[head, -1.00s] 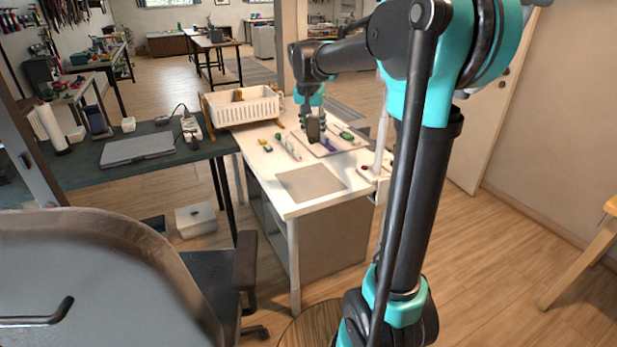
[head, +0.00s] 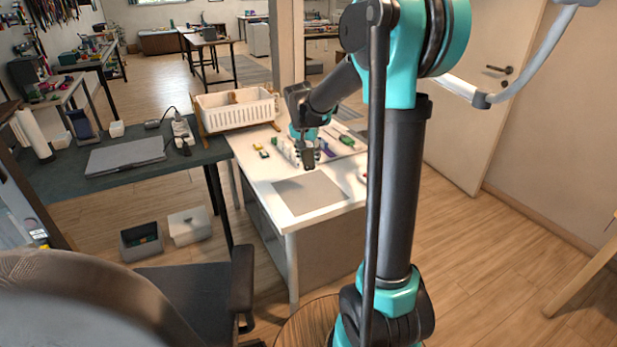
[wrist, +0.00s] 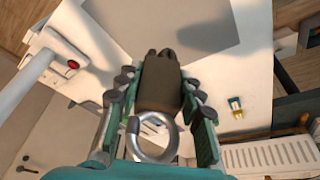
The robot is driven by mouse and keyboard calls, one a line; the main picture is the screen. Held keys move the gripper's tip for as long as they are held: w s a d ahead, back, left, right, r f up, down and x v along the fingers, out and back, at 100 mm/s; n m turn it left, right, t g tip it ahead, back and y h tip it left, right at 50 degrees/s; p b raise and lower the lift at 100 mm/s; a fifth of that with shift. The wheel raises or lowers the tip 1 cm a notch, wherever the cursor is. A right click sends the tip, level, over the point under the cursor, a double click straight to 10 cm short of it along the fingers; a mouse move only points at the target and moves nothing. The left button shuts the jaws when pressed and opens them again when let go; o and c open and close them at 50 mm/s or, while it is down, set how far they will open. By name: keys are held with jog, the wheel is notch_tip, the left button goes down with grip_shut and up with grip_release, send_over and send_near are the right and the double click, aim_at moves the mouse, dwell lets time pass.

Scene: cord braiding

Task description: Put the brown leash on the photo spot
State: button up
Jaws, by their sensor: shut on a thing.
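The brown leash (wrist: 160,84) is a folded dark-brown bundle with a metal ring (wrist: 152,136) at its near end. My gripper (wrist: 160,105) is shut on it, with a green-padded finger on each side. In the head view my gripper (head: 308,157) is over the white table, near the back edge of a flat grey square, which looks like the photo spot (head: 310,195). The grey square also shows beyond the leash in the wrist view (wrist: 190,22). Its visible surface is bare. The leash appears held above the table; its exact height is unclear.
A white slatted basket (head: 236,112) stands at the table's back left. Small yellow items (head: 262,150) lie in front of it. A tray with a green item (head: 347,140) is behind my gripper. A dark desk with a laptop (head: 125,155) adjoins on the left.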

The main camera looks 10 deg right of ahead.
aim_at(308, 172)
notch_tip(308, 172, down, 8)
jog(key=shift+f, duration=0.1)
dwell(0.4)
jog(key=shift+f, duration=0.1)
jog(key=o, duration=1.1)
jog(key=shift+o, duration=0.2)
jog(key=v, duration=1.2)
jog(key=s+d+f+n, duration=0.1)
jog(key=s+f, duration=0.3)
jog(key=s, duration=0.5)
jog(key=s+d+f+n+y, duration=0.1)
jog(key=s+f, duration=0.3)
jog(key=s, duration=0.4)
jog(key=s+d+f+n, duration=0.3)
jog(key=s+f, duration=0.2)
jog(key=s, duration=0.4)
jog(key=shift+s+d+t+y, duration=0.3)
jog(key=shift+y, duration=0.1)
jog(key=shift+f, duration=0.15)
